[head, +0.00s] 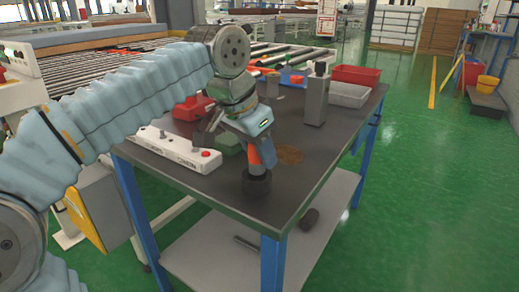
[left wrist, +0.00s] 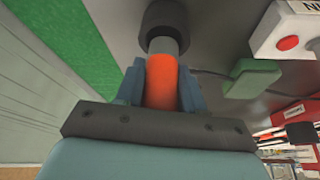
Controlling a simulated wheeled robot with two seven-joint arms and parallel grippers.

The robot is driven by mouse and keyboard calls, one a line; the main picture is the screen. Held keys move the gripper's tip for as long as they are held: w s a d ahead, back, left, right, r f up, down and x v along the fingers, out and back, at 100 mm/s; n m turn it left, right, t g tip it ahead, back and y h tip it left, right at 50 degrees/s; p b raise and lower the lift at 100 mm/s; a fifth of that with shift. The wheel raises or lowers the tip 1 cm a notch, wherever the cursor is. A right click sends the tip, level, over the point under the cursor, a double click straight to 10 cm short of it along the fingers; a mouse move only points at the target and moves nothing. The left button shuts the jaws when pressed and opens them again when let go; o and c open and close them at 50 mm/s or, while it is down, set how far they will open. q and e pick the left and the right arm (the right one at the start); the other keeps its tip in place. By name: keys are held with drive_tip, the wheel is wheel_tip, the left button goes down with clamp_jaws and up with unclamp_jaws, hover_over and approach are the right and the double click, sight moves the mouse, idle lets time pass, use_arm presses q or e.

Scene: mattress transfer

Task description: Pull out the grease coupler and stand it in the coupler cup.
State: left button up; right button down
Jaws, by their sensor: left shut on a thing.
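The grease coupler has an orange body (head: 268,154) and a grey end. The left wrist view also shows its orange body (left wrist: 161,82). My left gripper (head: 260,145) is shut on the orange part, with one blue finger on each side in the left wrist view (left wrist: 162,88). A round black cup (head: 257,184) stands on the table near its front corner, and it also shows in the left wrist view (left wrist: 168,22). The grey end meets the cup's opening; how deep it sits is hidden. The coupler looks nearly upright, slightly tilted. My right gripper is not in view.
The dark tabletop (head: 310,150) carries a white control box (head: 176,150) with a red button, a green block (head: 228,143), a brown disc (head: 289,154) and a grey upright dispenser (head: 315,97). Red (head: 356,75) and grey (head: 348,94) bins stand at the back right.

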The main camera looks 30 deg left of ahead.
use_arm(q)
drive_tip(key=shift+f+b, duration=0.75)
drive_tip(key=shift+f, duration=0.25)
drive_tip(key=o, duration=1.2)
drive_tip(key=shift+r, duration=0.15)
drive_tip(key=p+v, duration=0.3)
drive_tip(key=v, duration=0.9)
drive_tip(key=shift+r, duration=0.25)
drive_tip(key=shift+s+r+p, duration=0.35)
drive_tip(key=shift+s+r, duration=0.05)
drive_tip(key=shift+r, duration=0.1)
